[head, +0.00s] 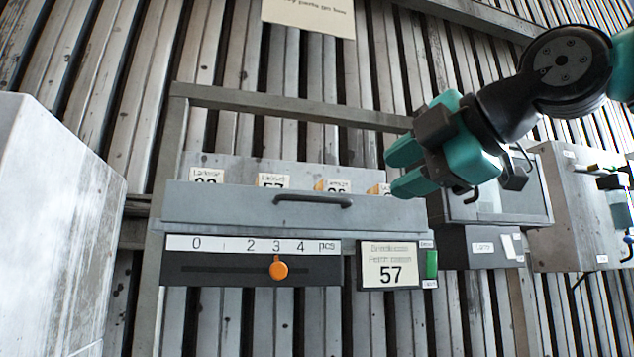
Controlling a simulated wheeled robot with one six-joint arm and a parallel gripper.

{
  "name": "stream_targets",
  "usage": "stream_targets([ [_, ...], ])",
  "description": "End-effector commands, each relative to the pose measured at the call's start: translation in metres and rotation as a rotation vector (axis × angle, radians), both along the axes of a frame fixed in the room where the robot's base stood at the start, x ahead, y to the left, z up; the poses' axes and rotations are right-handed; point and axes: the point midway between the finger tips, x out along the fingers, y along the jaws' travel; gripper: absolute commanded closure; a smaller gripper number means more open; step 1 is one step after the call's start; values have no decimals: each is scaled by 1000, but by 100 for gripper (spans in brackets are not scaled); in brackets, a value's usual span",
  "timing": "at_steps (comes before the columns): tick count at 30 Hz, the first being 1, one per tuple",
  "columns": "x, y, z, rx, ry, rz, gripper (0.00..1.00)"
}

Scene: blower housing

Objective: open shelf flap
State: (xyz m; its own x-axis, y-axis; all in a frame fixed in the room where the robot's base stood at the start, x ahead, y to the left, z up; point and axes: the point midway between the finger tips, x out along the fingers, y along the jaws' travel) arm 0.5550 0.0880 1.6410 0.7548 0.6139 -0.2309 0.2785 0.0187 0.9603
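The shelf flap (225,208) is a long grey panel on the front of the shelf in the head view. It has a dark bar handle (313,200) right of its middle. The tops of several numbered labels (273,181) show behind the flap's upper edge, their lower parts hidden. My gripper (391,172) is at the right end of the flap, to the right of the handle and apart from it. Its two teal fingers are spread with a gap between them, and nothing shows in the gap.
Below the flap is a black scale strip (220,270) with an orange knob (279,269). Beside it are a display reading 57 (389,266) and a green button (431,264). Grey boxes (575,215) stand at right. A large pale block (55,220) fills the left.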

Motion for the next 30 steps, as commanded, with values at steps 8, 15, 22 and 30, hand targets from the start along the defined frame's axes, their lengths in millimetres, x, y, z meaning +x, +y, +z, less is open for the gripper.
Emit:
stream_targets([
  [8, 13, 15, 24, -33, -94, 22, 63],
  [15, 55, 48, 16, -34, -91, 19, 63],
  [22, 95, 80, 6, -35, -90, 16, 63],
  [30, 124, 103, -2, -34, -93, 16, 63],
])
